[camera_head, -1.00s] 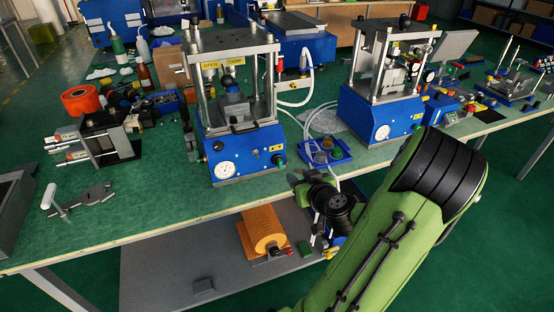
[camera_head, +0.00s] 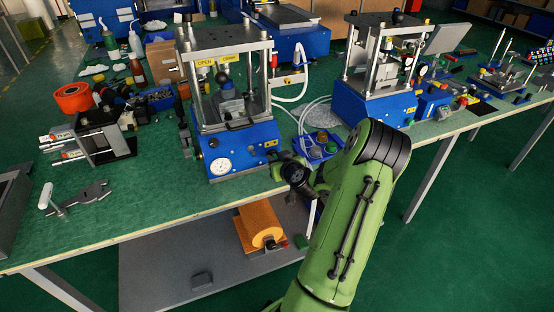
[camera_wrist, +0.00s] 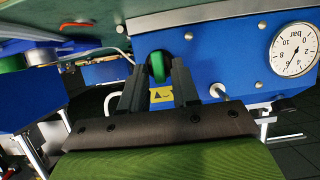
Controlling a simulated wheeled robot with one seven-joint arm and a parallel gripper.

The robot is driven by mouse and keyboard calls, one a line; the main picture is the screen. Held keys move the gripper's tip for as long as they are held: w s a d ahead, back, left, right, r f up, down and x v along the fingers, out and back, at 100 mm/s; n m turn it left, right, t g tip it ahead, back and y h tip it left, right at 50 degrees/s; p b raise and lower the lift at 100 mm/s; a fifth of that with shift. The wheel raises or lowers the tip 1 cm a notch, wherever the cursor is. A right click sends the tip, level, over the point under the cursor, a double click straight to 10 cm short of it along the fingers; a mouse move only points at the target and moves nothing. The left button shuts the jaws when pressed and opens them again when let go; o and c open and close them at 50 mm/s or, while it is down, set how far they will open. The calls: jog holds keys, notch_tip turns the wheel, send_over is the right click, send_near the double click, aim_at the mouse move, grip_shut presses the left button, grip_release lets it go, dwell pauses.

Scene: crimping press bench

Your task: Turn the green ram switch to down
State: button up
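The green ram switch (camera_wrist: 157,66) is a rounded green knob on the blue front panel of the near press (camera_head: 240,153). It shows upright in the wrist view, seen between my two fingertips. My gripper (camera_wrist: 159,68) is open, with one dark finger on each side of the switch and a gap visible on each side. I cannot tell whether the fingers touch it. In the head view my gripper (camera_head: 280,166) is at the right end of the press's panel, and it hides the switch there.
On the same panel are a pressure gauge (camera_wrist: 295,50), a small toggle (camera_wrist: 218,90) and a yellow warning label (camera_wrist: 162,95). A blue tray of coloured parts (camera_head: 322,145) sits just right of my gripper.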

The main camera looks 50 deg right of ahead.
grip_shut()
jog(key=m+t+y+b, duration=0.1)
jog(key=m, duration=0.1)
jog(key=m+y+b, duration=0.1)
jog(key=m+b, duration=0.1)
jog(key=shift+s+d+f+t, duration=0.15)
jog(key=shift+s+d+t, duration=0.05)
jog(key=shift+d+t, duration=0.2)
jog(key=m+t+y, duration=0.1)
jog(key=m, duration=0.1)
jog(key=m+t+y, duration=0.1)
jog(key=m, duration=0.1)
jog(key=shift+s+d+f+b, duration=0.15)
jog(key=shift+f+b, duration=0.05)
jog(key=shift+b, duration=0.15)
jog(key=shift+m, duration=0.3)
jog(key=shift+o, duration=1.2)
grip_release()
